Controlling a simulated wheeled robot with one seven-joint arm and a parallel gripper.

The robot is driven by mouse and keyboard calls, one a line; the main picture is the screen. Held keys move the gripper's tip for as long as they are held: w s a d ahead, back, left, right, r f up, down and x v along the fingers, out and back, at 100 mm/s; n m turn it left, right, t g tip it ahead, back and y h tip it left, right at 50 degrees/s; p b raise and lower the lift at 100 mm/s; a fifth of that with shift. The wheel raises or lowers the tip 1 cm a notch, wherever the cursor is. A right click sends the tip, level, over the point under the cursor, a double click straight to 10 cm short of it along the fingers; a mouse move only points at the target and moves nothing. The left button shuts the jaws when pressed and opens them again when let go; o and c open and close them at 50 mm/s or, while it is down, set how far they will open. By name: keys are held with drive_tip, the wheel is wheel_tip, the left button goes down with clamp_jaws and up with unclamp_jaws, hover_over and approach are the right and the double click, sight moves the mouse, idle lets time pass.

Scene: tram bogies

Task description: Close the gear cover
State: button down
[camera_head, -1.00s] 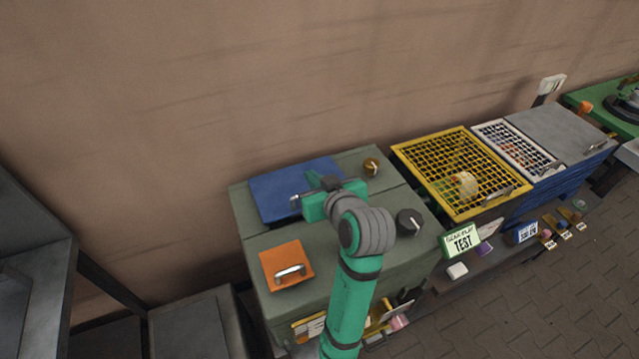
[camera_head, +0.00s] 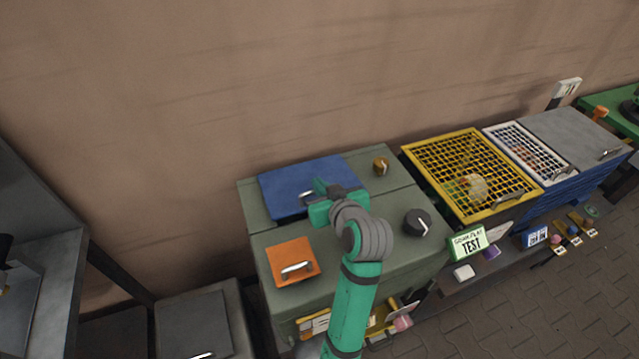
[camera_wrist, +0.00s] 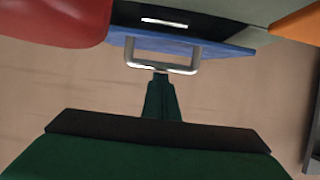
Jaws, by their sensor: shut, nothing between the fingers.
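A flat blue cover (camera_head: 297,183) with a metal handle on its front edge shows on top of the green-grey housing (camera_head: 233,227); I take it for the gear cover. My gripper (camera_head: 312,203) is at the handle, shut and empty. In the wrist view the blue cover (camera_wrist: 215,49) and its U-shaped handle (camera_wrist: 161,67) lie just ahead of my gripper (camera_wrist: 161,76). The fingertips are at the handle bar; whether they touch is unclear. My wrist hides part of the cover's front right.
An orange panel with a handle (camera_head: 289,262), a brass knob (camera_head: 381,166) and a black dial (camera_head: 417,222) are on the same housing. A yellow mesh cover (camera_head: 432,182) stands to the right, by a green test sign (camera_head: 467,242). The wall is close behind.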

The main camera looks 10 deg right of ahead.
drive_tip(key=shift+f, duration=0.1)
drive_tip(key=shift+s+d+f, duration=0.1)
drive_tip(key=shift+s+f, duration=0.15)
drive_tip(key=shift+f, duration=0.2)
drive_tip(key=shift+s+d+f, duration=0.1)
drive_tip(key=shift+s+f, duration=0.15)
drive_tip(key=shift+f, duration=0.2)
drive_tip(key=shift+w, duration=0.1)
